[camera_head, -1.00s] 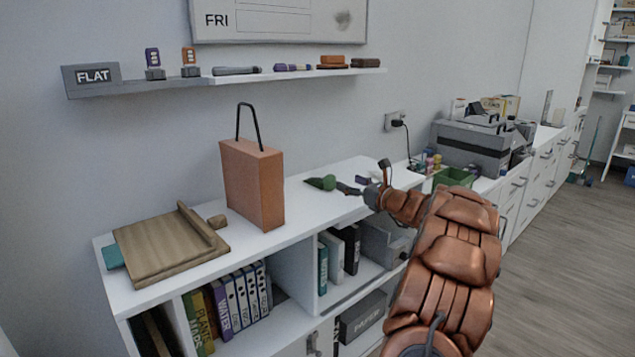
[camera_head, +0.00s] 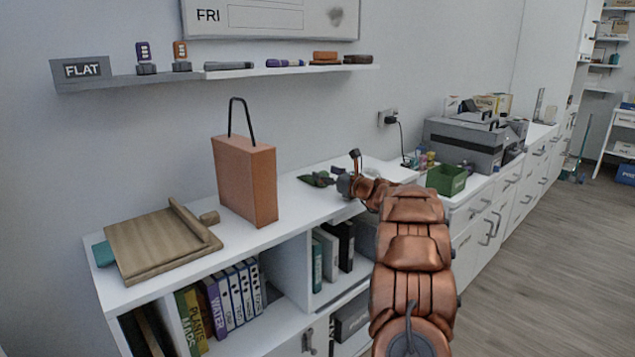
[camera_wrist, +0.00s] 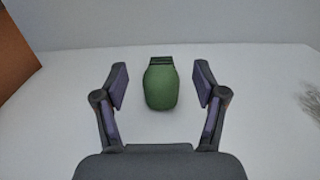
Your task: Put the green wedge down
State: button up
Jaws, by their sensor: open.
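The green wedge (camera_wrist: 161,88) lies on the white desk top (camera_wrist: 250,65), centred ahead of my gripper in the wrist view. It has a rounded green body and a dark ridged far end. My gripper (camera_wrist: 161,82) is open, one finger on each side of the wedge, with a visible gap on both sides. In the head view the wedge (camera_head: 314,180) shows small on the desk, just left of my gripper (camera_head: 334,180), and is partly hard to make out there.
A brown box-like case (camera_head: 246,180) with a black handle stands left of the wedge. A wooden board (camera_head: 160,243) lies further left. A green bin (camera_head: 446,179) and a grey case (camera_head: 463,143) are to the right. A wall shelf (camera_head: 230,75) holds small items above.

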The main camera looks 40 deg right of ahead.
aim_at(320, 171)
jog(key=shift+w+d+f, duration=0.1)
jog(key=shift+w, duration=1.5)
jog(key=shift+c, duration=0.4)
grip_shut()
jog(key=shift+r+p, duration=0.6)
jog(key=shift+r, duration=1.35)
jog(key=shift+s+a+f, duration=0.15)
jog(key=shift+s+a, duration=0.45)
jog(key=shift+s, duration=0.1)
jog(key=s+a, duration=0.3)
jog(key=s+a+r, duration=0.1)
jog(key=s+a, duration=0.2)
jog(key=s, duration=0.1)
jog(key=s+a, duration=0.3)
jog(key=shift+s+a+r, duration=0.25)
